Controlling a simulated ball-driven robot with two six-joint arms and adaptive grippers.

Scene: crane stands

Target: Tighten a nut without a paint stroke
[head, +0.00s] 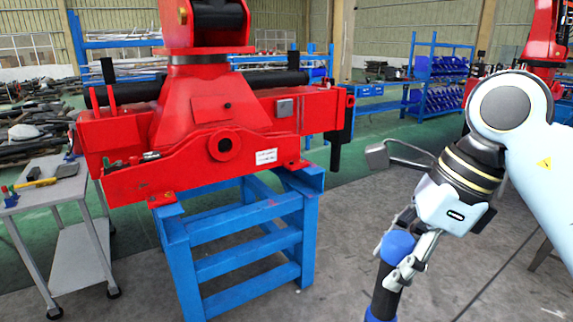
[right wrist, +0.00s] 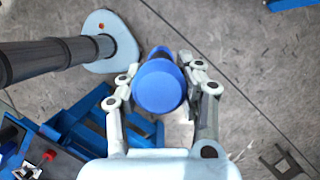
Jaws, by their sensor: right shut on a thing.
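The red crane (head: 215,125) rests on a blue stand (head: 235,240) left of the middle in the head view. Its nuts and any paint strokes are too small to tell from here. My right gripper (head: 399,265) is at the lower right, apart from the crane and stand. It is shut on a black tool with a blue round top (head: 397,246); the tool points down and its lower end is cut off. In the right wrist view, the blue top (right wrist: 159,88) sits between the two fingers. My left gripper is not in view.
A grey trolley (head: 85,255) at the left carries a yellow-handled tool (head: 36,183) and small items. Blue shelves (head: 435,85) with bins stand at the back right. Dark parts lie in piles at the far left. Grey floor is clear between the stand and my right arm.

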